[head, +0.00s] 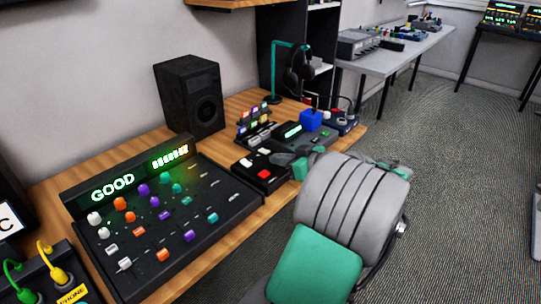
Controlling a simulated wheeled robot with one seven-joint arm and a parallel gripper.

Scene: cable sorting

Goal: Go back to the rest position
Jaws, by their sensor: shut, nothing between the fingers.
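My arm reaches up from the lower right, with grey and green links. My gripper (286,160) is at its far end, over the front edge of the wooden desk (222,250), beside a small black box with a red and a white button (263,172). The gripper is small and partly hidden by my own arm. It is shut, and I see nothing held in it. A yellow plug (58,274) and a green plug (17,282) stand in a dark panel marked PHONE at the lower left.
A mixing console (205,193) with a lit GOOD display fills the near desk. A black speaker (190,95) stands behind it. Headphones (299,70) hang on a teal stand. A blue block (311,119) sits by a dark device. Carpet right of the desk is open.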

